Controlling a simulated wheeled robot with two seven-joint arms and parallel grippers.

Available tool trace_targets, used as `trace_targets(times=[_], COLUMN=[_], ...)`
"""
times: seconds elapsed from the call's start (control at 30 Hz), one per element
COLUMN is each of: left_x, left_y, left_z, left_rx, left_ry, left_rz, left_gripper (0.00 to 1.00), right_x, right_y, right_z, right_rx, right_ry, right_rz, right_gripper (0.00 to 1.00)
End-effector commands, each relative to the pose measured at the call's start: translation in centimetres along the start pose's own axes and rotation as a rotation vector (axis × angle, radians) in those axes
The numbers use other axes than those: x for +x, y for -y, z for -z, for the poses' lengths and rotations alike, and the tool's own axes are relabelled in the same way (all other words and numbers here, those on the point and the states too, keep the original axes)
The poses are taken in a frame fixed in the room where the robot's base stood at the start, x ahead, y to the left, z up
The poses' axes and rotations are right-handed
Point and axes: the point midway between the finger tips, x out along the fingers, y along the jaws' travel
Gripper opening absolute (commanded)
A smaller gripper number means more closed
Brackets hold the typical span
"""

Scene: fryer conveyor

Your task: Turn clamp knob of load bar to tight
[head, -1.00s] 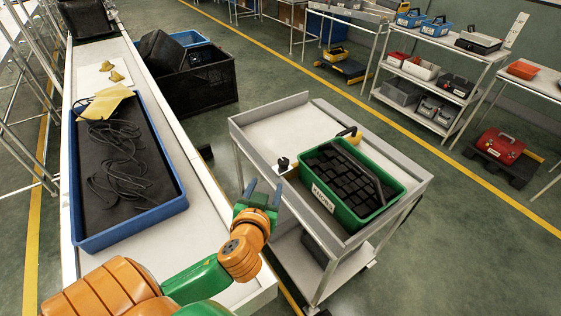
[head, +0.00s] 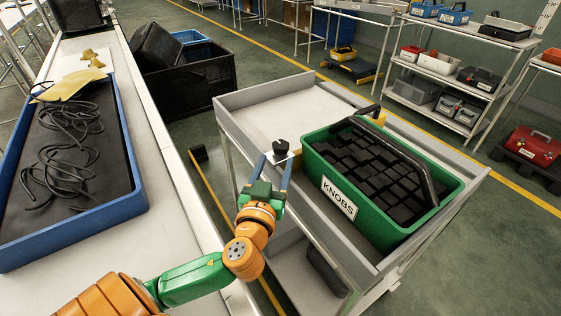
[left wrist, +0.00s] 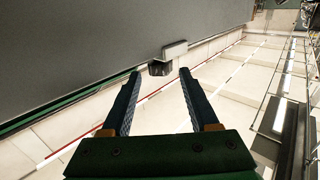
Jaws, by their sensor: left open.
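A small black knob (head: 281,147) stands on a light plate on the grey cart, left of the green crate. In the left wrist view a dark knob-like piece (left wrist: 160,68) with a light grey block lies ahead, in line with the gap between my fingers. My left gripper (head: 275,166) is open and empty, its fingertips just short of the knob on the near side; contact cannot be told. Its two fingers also show in the left wrist view (left wrist: 159,76). A black bar (head: 405,160) arches over the crate; whether it is the load bar is unclear. My right gripper is out of view.
The green crate (head: 341,212) labelled KNOBS holds many black blocks on the cart (head: 237,100). A blue tray (head: 95,225) with black cables lies on the conveyor at left. A black crate (head: 195,84) stands behind. The cart's back left is clear.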

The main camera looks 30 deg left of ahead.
Motion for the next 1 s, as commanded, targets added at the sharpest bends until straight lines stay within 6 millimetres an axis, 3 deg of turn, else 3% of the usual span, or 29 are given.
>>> trace_targets(times=[0.3,0.6,0.63,0.83,0.87,1.0], left_x=[5.8,6.6,6.6,6.6,6.6,6.6], left_y=[0.0,0.0,0.0,0.0,0.0,0.0], left_z=[0.5,0.3,0.3,0.3,0.3,0.3], left_rx=[0.001,-0.001,-0.001,-0.001,-0.001,0.0], left_ry=[-0.004,-0.001,-0.001,-0.001,-0.001,-0.001], left_rz=[0.001,0.0,0.0,0.0,0.0,-0.004], left_gripper=[0.61,0.61,0.58,0.04,0.0,0.0], right_x=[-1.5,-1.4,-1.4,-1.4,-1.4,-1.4], right_y=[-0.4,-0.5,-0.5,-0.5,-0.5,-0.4], right_z=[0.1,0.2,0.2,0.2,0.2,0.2], right_rx=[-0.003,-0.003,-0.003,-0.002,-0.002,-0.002], right_ry=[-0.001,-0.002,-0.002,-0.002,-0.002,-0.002], right_rz=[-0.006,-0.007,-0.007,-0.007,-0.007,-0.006], right_gripper=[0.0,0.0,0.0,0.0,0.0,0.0])
